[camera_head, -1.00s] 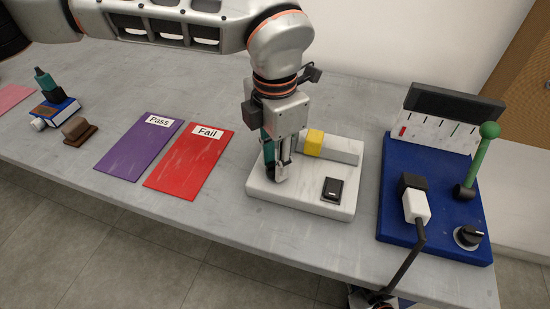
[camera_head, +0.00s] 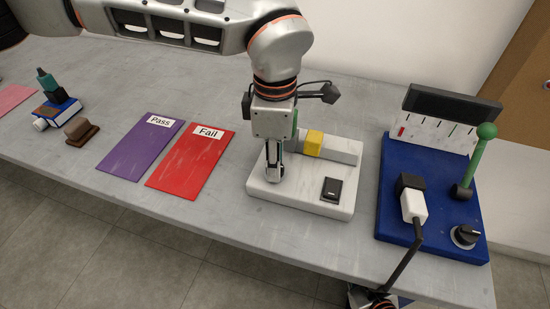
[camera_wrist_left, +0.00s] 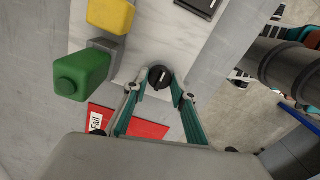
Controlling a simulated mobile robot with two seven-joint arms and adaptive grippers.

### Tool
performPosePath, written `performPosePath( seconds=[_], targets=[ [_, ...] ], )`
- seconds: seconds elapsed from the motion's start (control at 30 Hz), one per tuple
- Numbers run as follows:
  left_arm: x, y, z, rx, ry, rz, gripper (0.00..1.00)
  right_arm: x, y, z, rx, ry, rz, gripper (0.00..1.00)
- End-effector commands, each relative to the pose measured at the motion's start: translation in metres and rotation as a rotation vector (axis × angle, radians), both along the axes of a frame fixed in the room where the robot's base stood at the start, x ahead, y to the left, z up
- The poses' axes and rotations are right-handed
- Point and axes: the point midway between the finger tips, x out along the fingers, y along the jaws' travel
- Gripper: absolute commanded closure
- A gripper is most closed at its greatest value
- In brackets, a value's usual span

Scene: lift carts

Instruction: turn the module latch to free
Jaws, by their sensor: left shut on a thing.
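The module latch looks like a small round black knob; in the left wrist view this knob (camera_wrist_left: 160,77) sits on the white board (camera_head: 310,204). My left gripper (camera_head: 274,176) points down over the front left part of the board. In the left wrist view its two fingertips (camera_wrist_left: 161,84) are shut on the knob from both sides. In the head view the fingers hide the knob. A yellow block (camera_head: 314,143) sits on a grey bar on the board. A green part (camera_wrist_left: 83,76) beside it shows in the wrist view, mostly hidden in the head view.
A black rocker switch (camera_head: 332,189) is right of the gripper on the board. A blue panel (camera_head: 396,165) with a green-topped lever (camera_head: 478,160), a white plug (camera_head: 414,206) and another knob (camera_head: 466,236) stands farther right. The red Fail mat (camera_head: 190,167) lies left.

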Motion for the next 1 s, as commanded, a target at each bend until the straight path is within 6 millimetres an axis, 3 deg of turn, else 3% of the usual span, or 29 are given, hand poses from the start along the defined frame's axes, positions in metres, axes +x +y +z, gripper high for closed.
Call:
performPosePath(
  seconds=[0.47, 0.5, 0.57, 1.0],
  targets=[
    [0.0, -0.0002, 0.0001, 0.0, -0.001, -0.016, 0.96, -0.0002, 0.0, 0.0001, 0.0, 0.0, 0.0, 1.0],
    [0.0, -0.0002, 0.0001, 0.0, -0.001, -0.016, 0.72, -0.0001, -0.0001, 0.0001, 0.0, 0.0, 0.0, 1.0],
    [0.0, -0.0002, 0.0001, 0.0, -0.001, -0.016, 0.57, -0.0001, -0.0001, 0.0001, 0.0, 0.0, 0.0, 1.0],
    [0.0005, -0.0001, 0.0064, 0.0, -0.001, -0.014, 0.57, -0.0011, -0.0016, -0.0011, -0.004, 0.003, 0.002, 1.0]
  ],
)
